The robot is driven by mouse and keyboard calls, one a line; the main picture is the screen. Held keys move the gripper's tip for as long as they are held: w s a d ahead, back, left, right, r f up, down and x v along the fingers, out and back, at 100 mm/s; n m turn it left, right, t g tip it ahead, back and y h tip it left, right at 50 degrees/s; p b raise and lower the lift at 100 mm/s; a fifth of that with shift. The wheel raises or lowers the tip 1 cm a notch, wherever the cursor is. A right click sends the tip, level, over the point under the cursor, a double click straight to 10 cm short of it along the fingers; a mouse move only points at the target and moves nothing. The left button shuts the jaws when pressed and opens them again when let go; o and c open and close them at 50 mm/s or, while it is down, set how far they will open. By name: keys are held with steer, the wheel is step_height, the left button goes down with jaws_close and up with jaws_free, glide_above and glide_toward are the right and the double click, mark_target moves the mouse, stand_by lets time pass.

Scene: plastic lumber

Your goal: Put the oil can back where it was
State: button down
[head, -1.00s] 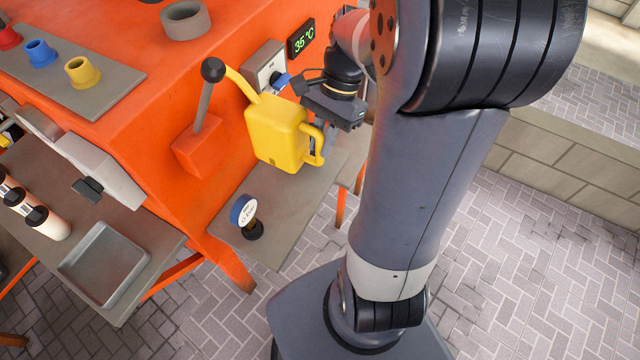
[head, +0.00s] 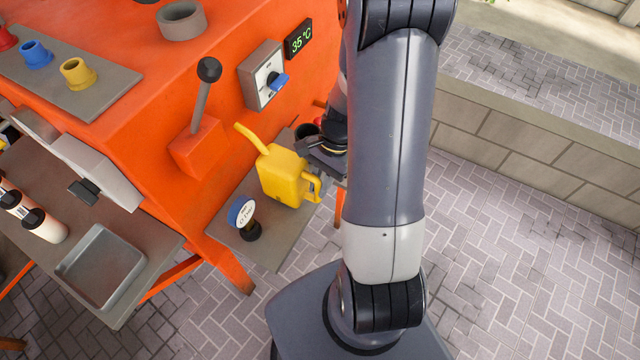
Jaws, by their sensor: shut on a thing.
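The yellow oil can (head: 281,176) is in the head view, roughly upright, with its spout pointing up and left. It is over the small grey shelf (head: 236,211) at the front of the orange machine. I cannot tell whether its base touches the shelf. My gripper (head: 318,172) comes from the right and is shut on the can at its handle side. The fingertips are partly hidden by the can and handle. A round gauge (head: 243,217) with a blue rim stands on the shelf, to the left of and nearer than the can.
The orange machine (head: 150,160) carries a lever (head: 207,90), a dial box with a blue knob (head: 264,75) and a 35 °C display (head: 299,39). A dark cup-like thing and a red thing show behind my gripper. A metal tray (head: 101,265) lies on the left bench.

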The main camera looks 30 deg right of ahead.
steer(key=shift+f, duration=0.35)
steer(key=shift+f, duration=0.2)
steer(key=c, duration=1.4)
jaws_free()
steer(key=shift+o, duration=0.2)
steer(key=shift+r, duration=0.1)
steer(key=v, duration=1.2)
steer(key=shift+r, duration=0.1)
